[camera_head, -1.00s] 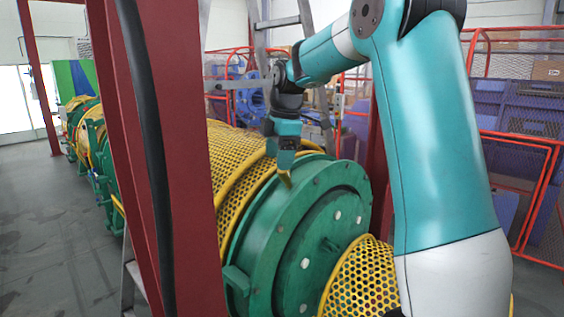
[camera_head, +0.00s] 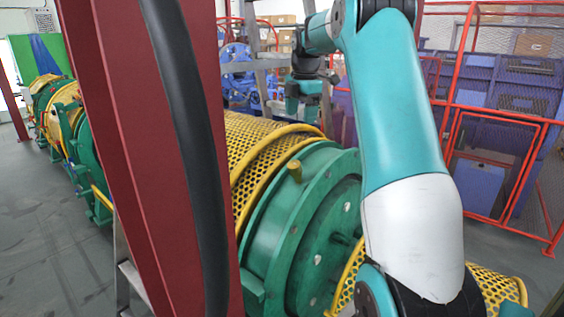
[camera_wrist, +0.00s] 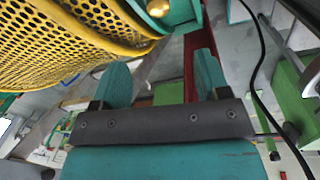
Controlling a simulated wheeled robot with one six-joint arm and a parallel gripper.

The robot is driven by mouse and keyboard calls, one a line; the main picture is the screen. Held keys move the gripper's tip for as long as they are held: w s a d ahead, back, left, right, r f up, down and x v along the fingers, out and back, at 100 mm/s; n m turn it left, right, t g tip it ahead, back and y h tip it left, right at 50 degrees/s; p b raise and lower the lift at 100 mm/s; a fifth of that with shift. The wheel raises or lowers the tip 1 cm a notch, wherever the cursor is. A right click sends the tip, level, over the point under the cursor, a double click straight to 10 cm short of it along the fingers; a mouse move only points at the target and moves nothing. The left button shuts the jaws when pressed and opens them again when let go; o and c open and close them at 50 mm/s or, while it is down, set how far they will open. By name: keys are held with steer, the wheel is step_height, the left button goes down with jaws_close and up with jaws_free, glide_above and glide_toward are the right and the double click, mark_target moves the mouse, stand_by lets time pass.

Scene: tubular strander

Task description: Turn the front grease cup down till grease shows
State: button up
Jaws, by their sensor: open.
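In the wrist view a rounded brass end that looks like the cup (camera_wrist: 158,8) shows at the top edge, partly cut off. My gripper (camera_head: 303,112) hangs above and behind the cup in the head view, clear of it. Its two teal fingers (camera_wrist: 160,65) are apart with nothing between them. I cannot make out any grease at the cup.
Yellow perforated guards (camera_head: 262,142) lie behind the housing, and another (camera_head: 500,288) is in front. A dark red post (camera_head: 150,150) with a black hose stands close on the left. A red mesh fence (camera_head: 495,150) is at the right.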

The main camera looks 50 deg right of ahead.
mark_target(294, 163)
steer(key=f+p, duration=0.1)
steer(key=f, duration=0.4)
steer(key=w+f+p, duration=0.1)
steer(key=f+p, duration=0.1)
steer(key=f, duration=0.4)
steer(key=w+f+p, duration=0.1)
steer(key=f+p, duration=0.1)
steer(key=f, duration=0.4)
steer(key=shift+f, duration=0.15)
steer(key=c, duration=0.9)
